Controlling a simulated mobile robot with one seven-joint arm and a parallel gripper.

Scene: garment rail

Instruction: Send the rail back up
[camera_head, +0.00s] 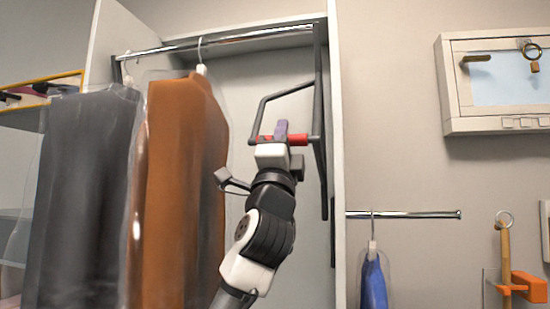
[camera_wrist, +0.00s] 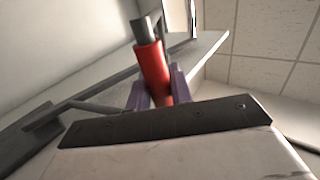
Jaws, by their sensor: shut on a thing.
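The garment rail (camera_head: 255,39) is a chrome bar high in the white wardrobe, carried by dark side arms. A dark pull-down handle frame (camera_head: 262,112) hangs from its right side and ends in a red grip (camera_head: 299,139). My gripper (camera_head: 281,131) is shut on the red grip, with purple fingers on either side of it. In the wrist view the red grip (camera_wrist: 151,68) with its dark end stands between the fingers (camera_wrist: 158,90). The middle of the grip is hidden by my gripper in the head view.
A brown garment (camera_head: 180,190) and a grey garment (camera_head: 85,200) in clear covers hang left of my arm. A short chrome rail (camera_head: 410,214) with a blue garment (camera_head: 374,282) is right of the wardrobe panel (camera_head: 338,170). A white wall cabinet (camera_head: 450,85) is at upper right.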

